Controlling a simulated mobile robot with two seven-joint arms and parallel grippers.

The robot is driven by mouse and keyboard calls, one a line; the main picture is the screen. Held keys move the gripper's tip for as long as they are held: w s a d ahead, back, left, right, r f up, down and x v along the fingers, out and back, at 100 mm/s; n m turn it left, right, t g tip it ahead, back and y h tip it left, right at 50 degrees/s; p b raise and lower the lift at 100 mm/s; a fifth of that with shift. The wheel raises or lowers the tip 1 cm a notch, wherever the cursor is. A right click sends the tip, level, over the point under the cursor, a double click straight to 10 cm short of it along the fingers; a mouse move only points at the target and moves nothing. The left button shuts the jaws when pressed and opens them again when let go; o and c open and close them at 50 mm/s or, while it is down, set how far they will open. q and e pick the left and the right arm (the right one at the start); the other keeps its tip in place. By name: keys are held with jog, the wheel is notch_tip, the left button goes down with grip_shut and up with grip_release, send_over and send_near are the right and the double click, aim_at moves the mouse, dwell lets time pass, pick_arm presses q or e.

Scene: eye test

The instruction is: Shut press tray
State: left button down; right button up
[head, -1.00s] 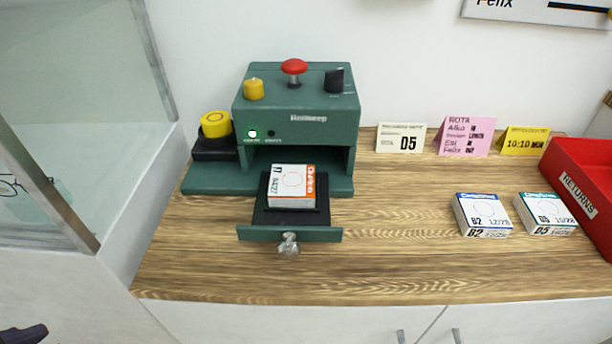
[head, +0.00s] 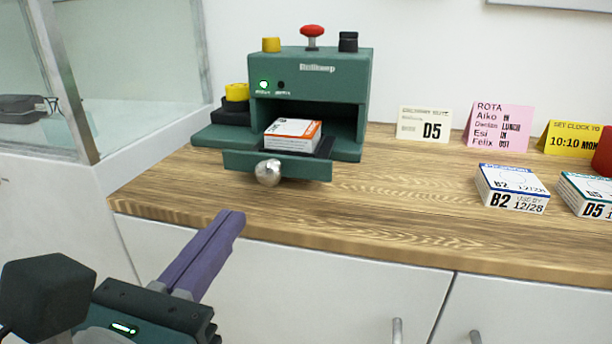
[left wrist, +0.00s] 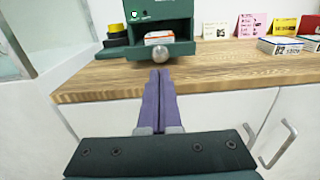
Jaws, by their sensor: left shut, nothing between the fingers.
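The green press (head: 312,90) stands on the wooden counter with a green light lit on its front. Its press tray (head: 236,160) is pulled out at the front and has a round silver knob (head: 268,173). A white and orange box (head: 293,134) lies in the tray. My left gripper (head: 232,222) is shut and empty, in front of the counter, below and left of the knob and apart from it. In the left wrist view the purple fingers (left wrist: 160,75) are together, pointing towards the press, with the knob (left wrist: 162,54) just beyond their tips. My right gripper is not in view.
A blue-edged B2 box (head: 512,188) and a teal-edged box (head: 590,194) sit on the counter (head: 400,210) at right. Cards marked D5 (head: 424,124), ROTA (head: 498,127) and 10:10 (head: 570,139) stand behind. A glass-sided case (head: 125,75) is at left. Counter between tray and boxes is clear.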

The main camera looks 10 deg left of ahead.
aim_at(266, 176)
pick_arm(q)
jog(key=w+b, duration=0.1)
jog(key=w, duration=0.7)
jog(key=shift+d, duration=0.15)
jog(key=w+b, duration=0.1)
jog(key=w, duration=0.2)
jog(key=shift+w+d, duration=0.1)
jog(key=shift+w, duration=0.65)
